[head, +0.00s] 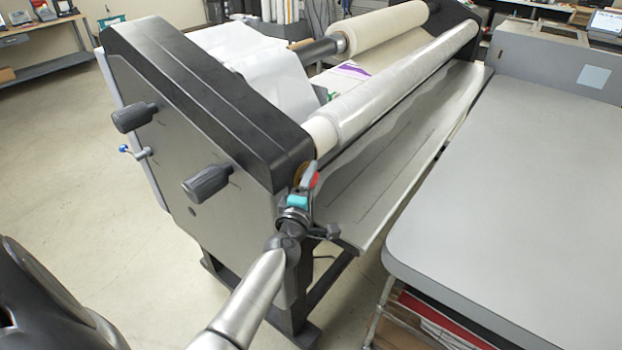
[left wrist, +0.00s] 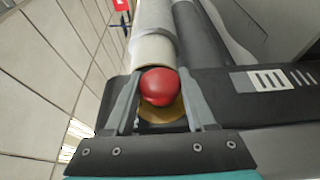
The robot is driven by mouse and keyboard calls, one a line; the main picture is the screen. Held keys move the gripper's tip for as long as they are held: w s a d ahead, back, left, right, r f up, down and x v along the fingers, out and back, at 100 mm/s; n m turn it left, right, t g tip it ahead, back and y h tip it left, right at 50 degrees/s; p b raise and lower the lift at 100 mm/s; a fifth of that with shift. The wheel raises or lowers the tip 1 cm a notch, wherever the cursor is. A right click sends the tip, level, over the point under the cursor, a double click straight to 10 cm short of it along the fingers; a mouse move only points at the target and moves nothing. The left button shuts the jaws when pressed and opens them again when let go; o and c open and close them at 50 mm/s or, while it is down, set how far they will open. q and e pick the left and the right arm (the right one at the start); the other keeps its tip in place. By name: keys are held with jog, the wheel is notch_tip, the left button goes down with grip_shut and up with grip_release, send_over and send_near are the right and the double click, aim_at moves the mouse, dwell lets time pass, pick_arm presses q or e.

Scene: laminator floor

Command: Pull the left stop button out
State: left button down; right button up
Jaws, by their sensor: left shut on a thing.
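The left stop button is a red mushroom head on a yellow base at the near end of the laminator. It shows clearly in the left wrist view (left wrist: 160,86), with part of its yellow base (left wrist: 163,112) below it. In the head view only a sliver of red (head: 315,180) shows beside the fingers. My left gripper (head: 308,178) is at the near end of the rollers, shut on the button. In the left wrist view its grey fingers (left wrist: 160,80) stand on either side of the red head. My right gripper is not in view.
The laminator's black end housing (head: 200,90) with two dark knobs stands left of my left gripper. A film-wrapped roller (head: 400,80) runs away behind it. A grey table (head: 520,180) fills the right side. The floor (head: 80,150) at left is clear.

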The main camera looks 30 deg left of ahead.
pick_arm(q)
jog(key=shift+d, duration=0.7)
jog(key=shift+c, duration=1.2)
grip_release()
jog(key=shift+s, duration=0.1)
jog(key=v, duration=1.5)
